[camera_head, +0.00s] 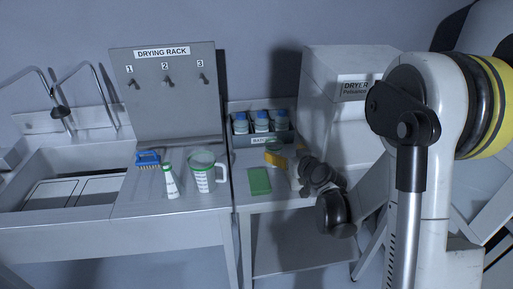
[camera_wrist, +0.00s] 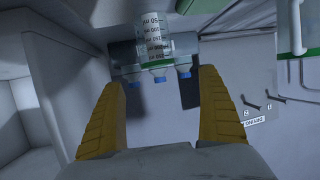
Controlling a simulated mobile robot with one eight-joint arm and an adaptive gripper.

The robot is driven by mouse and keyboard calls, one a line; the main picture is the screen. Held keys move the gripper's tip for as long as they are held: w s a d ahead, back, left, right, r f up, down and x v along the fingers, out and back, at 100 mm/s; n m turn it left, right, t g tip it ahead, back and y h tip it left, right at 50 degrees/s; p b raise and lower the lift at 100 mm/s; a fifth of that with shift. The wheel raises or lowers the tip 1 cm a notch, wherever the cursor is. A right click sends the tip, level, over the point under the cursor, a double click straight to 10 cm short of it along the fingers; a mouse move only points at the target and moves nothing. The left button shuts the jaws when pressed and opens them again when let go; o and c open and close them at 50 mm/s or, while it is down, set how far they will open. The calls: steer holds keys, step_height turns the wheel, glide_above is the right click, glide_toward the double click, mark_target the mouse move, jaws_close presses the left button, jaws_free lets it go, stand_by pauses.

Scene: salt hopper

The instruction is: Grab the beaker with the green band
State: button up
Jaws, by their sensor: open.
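A clear graduated beaker (camera_wrist: 153,30) with a green band near its rim shows upside down at the top of the wrist view. In the head view, a greenish rim (camera_head: 273,147) just behind my yellow finger appears to be the same beaker; its body is mostly hidden. My gripper (camera_wrist: 158,78) is open, with its two yellow fingers spread and nothing held. The beaker lies beyond the fingertips, roughly between their lines. My gripper also shows in the head view (camera_head: 276,159), over the right table.
A jug (camera_head: 202,173) with green markings and a handle stands left, beside a green-capped bottle (camera_head: 170,182) and blue brush (camera_head: 148,159). A green pad (camera_head: 260,181) lies on the right table. Blue-capped bottles (camera_head: 262,122) stand behind; the dryer (camera_head: 345,120) is to the right.

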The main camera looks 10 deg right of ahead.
mark_target(275, 145)
steer(key=b+x, duration=0.1)
steer(key=x, duration=0.3)
steer(key=shift+w+d+f, duration=0.1)
steer(key=shift+w+f, duration=0.1)
steer(key=shift+w, duration=0.15)
steer(key=b+x, duration=0.2)
steer(key=x, duration=0.3)
steer(key=shift+w, duration=0.25)
steer(key=shift+s, duration=0.1)
steer(key=shift+c, duration=1)
steer(key=c, duration=1.1)
